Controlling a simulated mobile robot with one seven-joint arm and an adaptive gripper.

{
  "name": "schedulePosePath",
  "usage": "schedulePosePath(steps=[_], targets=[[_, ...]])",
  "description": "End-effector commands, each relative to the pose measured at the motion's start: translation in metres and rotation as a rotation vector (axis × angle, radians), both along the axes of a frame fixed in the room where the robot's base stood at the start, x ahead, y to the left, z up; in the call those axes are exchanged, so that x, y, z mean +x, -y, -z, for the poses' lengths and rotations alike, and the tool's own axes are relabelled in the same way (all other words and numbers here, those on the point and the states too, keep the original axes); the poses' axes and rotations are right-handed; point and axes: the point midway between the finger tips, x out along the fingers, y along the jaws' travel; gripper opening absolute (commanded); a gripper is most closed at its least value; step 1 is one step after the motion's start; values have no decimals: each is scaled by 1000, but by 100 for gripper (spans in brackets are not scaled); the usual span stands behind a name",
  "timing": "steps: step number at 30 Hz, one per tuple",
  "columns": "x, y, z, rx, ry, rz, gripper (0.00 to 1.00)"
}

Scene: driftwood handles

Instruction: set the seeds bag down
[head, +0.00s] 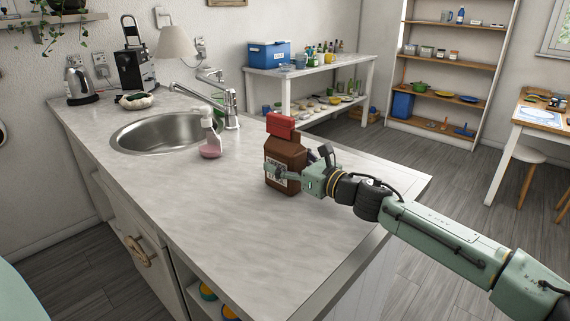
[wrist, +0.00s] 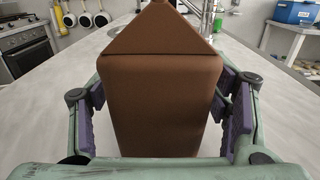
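The seeds bag (head: 284,152) is a brown upright bag with a red top and a pale label, above the right part of the counter (head: 215,235). My gripper (head: 283,174) reaches it from the right in the head view.
The front of the counter is clear. A white shelf table (head: 350,61) with a blue cooler (head: 269,54) stands behind.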

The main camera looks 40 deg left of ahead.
Motion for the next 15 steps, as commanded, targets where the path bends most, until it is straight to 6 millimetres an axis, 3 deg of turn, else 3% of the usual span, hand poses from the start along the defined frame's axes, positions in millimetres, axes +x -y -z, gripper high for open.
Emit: schedulePosePath(steps=[15], targets=[[0, 0, 0, 0, 0, 0, 33]])
